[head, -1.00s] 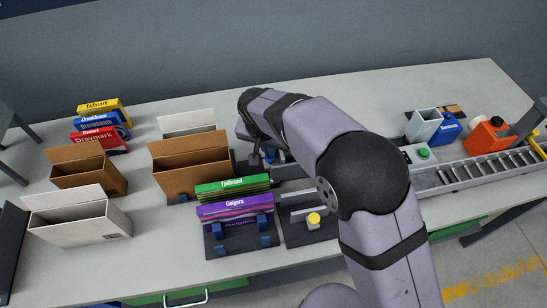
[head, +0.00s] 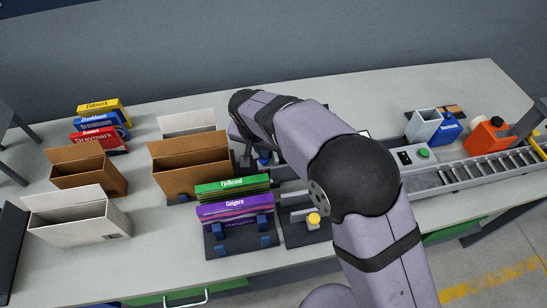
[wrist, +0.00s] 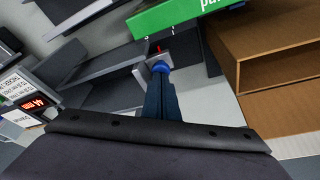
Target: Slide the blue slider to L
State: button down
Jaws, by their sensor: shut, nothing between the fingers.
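The blue slider's knob (wrist: 161,67) shows in the wrist view right at the tips of my gripper (wrist: 160,82). The fingers are shut and point at the knob; whether they touch it I cannot tell. A small red mark shows just beyond the knob on a light plate. In the head view a bit of blue (head: 264,158) shows beside my gripper (head: 246,161), behind the green box; my arm hides much of the slider's track. No letter L is readable in either view.
A green box (head: 232,187) and a purple box (head: 235,208) stand in front, with an open brown carton (head: 190,165) to the left. A yellow knob (head: 314,219) sits nearer the front edge. A conveyor (head: 480,172) runs at the right.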

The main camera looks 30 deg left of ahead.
jog(key=shift+s+a+f, duration=0.15)
jog(key=shift+s+a, duration=0.35)
jog(key=shift+s, duration=0.1)
jog(key=shift+s+a+f, duration=0.15)
jog(key=shift+s+a, duration=0.3)
jog(key=shift+s, duration=0.15)
dwell(0.6)
dwell(0.4)
notch_tip(320, 180, up, 6)
jog(key=p, duration=0.4)
jog(key=shift+a+r, duration=0.15)
jog(key=shift+r, duration=0.1)
jog(key=shift+w, duration=0.1)
dwell(0.3)
